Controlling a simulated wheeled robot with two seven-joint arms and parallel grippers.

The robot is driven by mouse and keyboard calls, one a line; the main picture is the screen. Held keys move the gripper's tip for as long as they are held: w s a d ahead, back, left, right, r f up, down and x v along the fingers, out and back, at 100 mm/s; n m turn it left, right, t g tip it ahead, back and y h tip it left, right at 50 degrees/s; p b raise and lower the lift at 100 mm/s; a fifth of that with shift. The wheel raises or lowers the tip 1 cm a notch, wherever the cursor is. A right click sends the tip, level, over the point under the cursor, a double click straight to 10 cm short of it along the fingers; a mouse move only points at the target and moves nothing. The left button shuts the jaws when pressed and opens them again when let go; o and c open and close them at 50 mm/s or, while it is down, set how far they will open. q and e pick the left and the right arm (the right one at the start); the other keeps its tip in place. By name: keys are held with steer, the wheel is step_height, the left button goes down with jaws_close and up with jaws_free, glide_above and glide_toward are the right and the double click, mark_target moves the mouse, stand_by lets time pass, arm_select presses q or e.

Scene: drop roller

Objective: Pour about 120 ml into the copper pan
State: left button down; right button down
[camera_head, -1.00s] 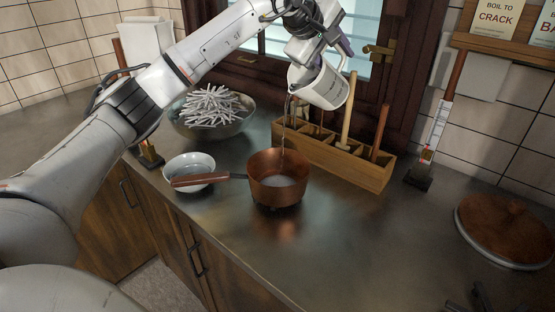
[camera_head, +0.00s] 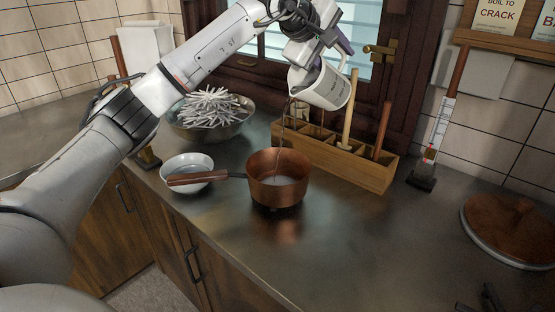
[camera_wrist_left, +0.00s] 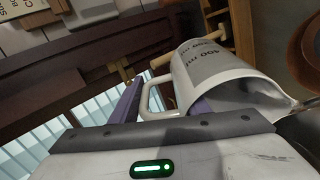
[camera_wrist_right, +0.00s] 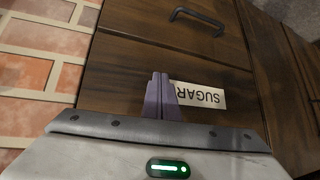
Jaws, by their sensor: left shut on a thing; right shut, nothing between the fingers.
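The copper pan (camera_head: 278,190) sits upright on the counter, its wooden handle (camera_head: 197,180) pointing left. Some pale liquid shows inside it. My left gripper (camera_head: 340,50) is shut on the handle of a white jug (camera_head: 322,86), held tilted above and behind the pan. A thin stream (camera_head: 284,130) runs from its spout down into the pan. In the left wrist view the jug (camera_wrist_left: 215,70) shows upside-down printing and its handle between the purple fingers (camera_wrist_left: 160,105); its liquid level is hard to judge. My right gripper (camera_wrist_right: 161,92) is shut and empty in the right wrist view.
A white bowl (camera_head: 189,162) stands under the pan's handle. A bowl of white sticks (camera_head: 212,112) is behind it. A wooden rack (camera_head: 345,165) with tools stands behind the pan. A round copper lid (camera_head: 510,230) lies far right.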

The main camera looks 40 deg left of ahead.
arm_select(q)
steer(key=shift+f+b, duration=0.2)
steer(key=shift+b, duration=0.55)
arm_select(e)
steer(key=shift+w+a+f, duration=0.25)
steer(key=shift+a+f, duration=0.05)
steer(key=shift+a, duration=0.05)
